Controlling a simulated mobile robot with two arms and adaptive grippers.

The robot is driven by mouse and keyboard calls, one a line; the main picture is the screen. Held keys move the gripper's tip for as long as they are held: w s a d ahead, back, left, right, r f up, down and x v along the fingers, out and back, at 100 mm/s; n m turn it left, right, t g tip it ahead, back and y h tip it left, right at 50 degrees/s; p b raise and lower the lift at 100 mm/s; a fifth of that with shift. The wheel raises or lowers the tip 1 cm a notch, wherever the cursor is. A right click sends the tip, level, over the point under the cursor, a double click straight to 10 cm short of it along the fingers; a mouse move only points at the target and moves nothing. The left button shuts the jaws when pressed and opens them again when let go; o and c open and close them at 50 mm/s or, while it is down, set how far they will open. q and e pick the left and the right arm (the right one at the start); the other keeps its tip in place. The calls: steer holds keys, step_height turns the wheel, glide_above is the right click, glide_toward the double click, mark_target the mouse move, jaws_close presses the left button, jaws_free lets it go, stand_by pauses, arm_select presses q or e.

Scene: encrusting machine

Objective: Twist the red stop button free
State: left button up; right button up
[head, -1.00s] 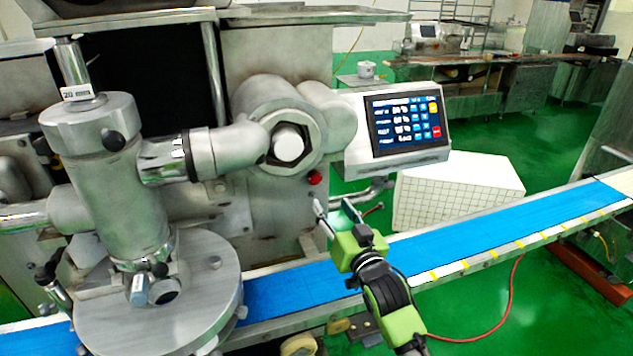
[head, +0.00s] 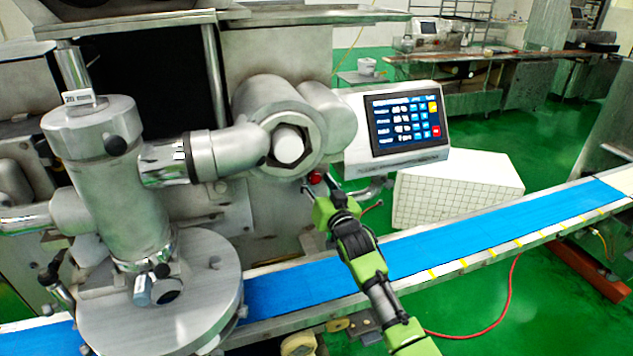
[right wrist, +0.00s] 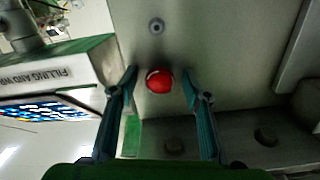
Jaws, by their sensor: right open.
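The red stop button (head: 315,178) sits on the machine's metal front, below the round hexagonal fitting. In the right wrist view the button (right wrist: 159,81) lies between the two fingers of my right gripper (right wrist: 160,85). The fingers are open, with a gap on each side of the button, and do not appear to touch it. In the head view my right gripper (head: 318,192) reaches up to the button from below, and its body hides part of the fingers. My left gripper is not in view.
The control panel (head: 405,125) juts out right of the button. The hexagonal fitting (head: 290,145) is just above it. The blue conveyor belt (head: 430,245) runs below my right arm. A white tiled block (head: 455,190) stands behind the belt.

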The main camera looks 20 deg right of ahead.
steer(key=c, duration=1.1)
